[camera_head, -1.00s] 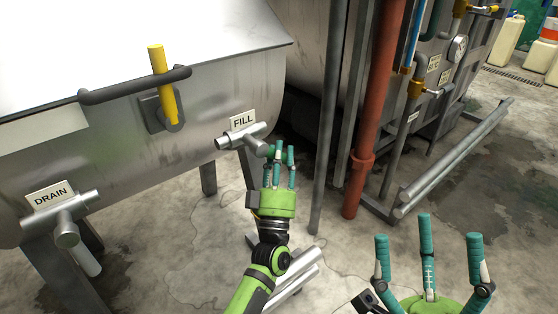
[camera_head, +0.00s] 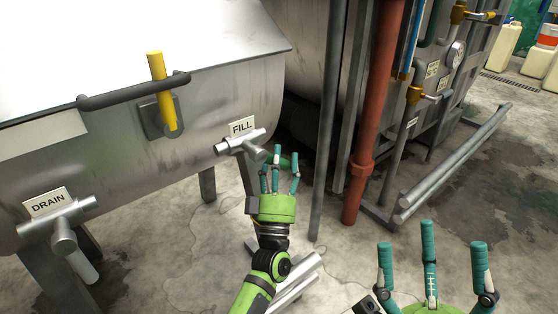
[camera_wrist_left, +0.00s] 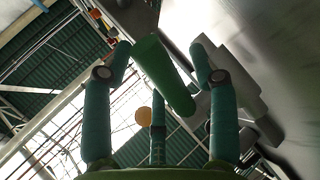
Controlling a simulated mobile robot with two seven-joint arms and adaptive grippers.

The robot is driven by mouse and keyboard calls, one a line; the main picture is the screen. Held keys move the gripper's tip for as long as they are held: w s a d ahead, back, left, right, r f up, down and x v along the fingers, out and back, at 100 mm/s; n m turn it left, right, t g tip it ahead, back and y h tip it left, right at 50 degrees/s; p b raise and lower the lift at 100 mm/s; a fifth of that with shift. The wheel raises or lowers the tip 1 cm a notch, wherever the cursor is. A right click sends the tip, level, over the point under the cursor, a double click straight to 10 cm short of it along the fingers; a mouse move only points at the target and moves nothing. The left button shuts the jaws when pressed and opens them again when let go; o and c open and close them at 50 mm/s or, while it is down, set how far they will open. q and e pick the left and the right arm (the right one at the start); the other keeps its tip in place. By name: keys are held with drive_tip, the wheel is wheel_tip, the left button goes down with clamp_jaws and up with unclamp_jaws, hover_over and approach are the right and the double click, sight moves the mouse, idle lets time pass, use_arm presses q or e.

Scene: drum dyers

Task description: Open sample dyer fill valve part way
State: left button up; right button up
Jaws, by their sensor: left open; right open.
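The FILL valve (camera_head: 240,142) is a grey pipe fitting on the lower right front of the steel dyer, under a FILL label (camera_head: 242,127). Its green handle (camera_head: 284,162) points right, towards my left gripper (camera_head: 279,165). The left fingers are spread open around the handle's end. In the left wrist view the green handle (camera_wrist_left: 165,76) lies between the open fingers, and I cannot tell whether any finger touches it. My right gripper (camera_head: 430,244) is open and empty at the lower right, away from the dyer.
The DRAIN valve (camera_head: 65,225) is at the dyer's lower left. A yellow lever (camera_head: 161,92) and a dark bar handle (camera_head: 130,88) are above. A grey post (camera_head: 328,130) and a red pipe (camera_head: 373,120) stand right of my left gripper.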

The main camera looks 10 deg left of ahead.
use_arm(q)
drive_tip(key=v, duration=1.2)
